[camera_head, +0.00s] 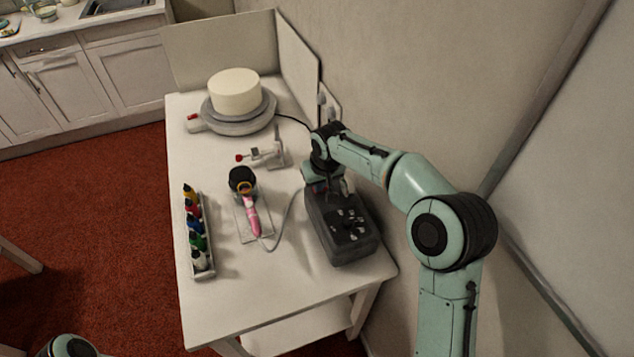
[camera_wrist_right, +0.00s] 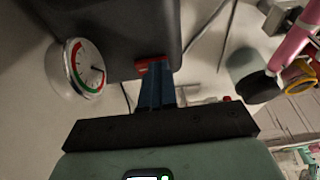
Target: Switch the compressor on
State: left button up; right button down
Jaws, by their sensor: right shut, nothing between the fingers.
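The compressor (camera_head: 352,248) is a dark box at the right front of the table. In the right wrist view its dark body (camera_wrist_right: 110,22) fills the top, with a round gauge (camera_wrist_right: 88,68) at the left. A red switch (camera_wrist_right: 150,63) shows on its lower edge. My right gripper (camera_head: 324,184) is at the compressor's far end in the head view. Its fingers (camera_wrist_right: 157,72) are shut and empty, with their tips at the red switch; I cannot tell whether they touch it. My left gripper is out of view.
A pink airbrush (camera_head: 252,218) rests on a stand left of the compressor, with a hose between them. A bottle rack (camera_head: 204,262) stands at the left edge. A turntable (camera_head: 240,124) with a white cake (camera_head: 235,92) is at the back. Panels border the back.

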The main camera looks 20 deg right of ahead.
jog(key=shift+s+d+f, duration=0.2)
jog(key=shift+d+f, duration=0.05)
jog(key=shift+d, duration=0.5)
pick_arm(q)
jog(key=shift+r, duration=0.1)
pick_arm(e)
jog(key=shift+r, duration=0.4)
notch_tip(320, 180, up, 5)
jog(key=p, duration=0.3)
jog(key=shift+a+r, duration=0.1)
jog(key=shift+r, duration=0.05)
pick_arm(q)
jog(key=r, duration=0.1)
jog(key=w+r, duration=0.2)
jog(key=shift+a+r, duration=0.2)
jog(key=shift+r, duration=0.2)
pick_arm(e)
jog(key=v, duration=0.8)
jog(key=shift+a+r, duration=0.15)
jog(key=shift+a, duration=0.05)
jog(key=shift+s, duration=0.2)
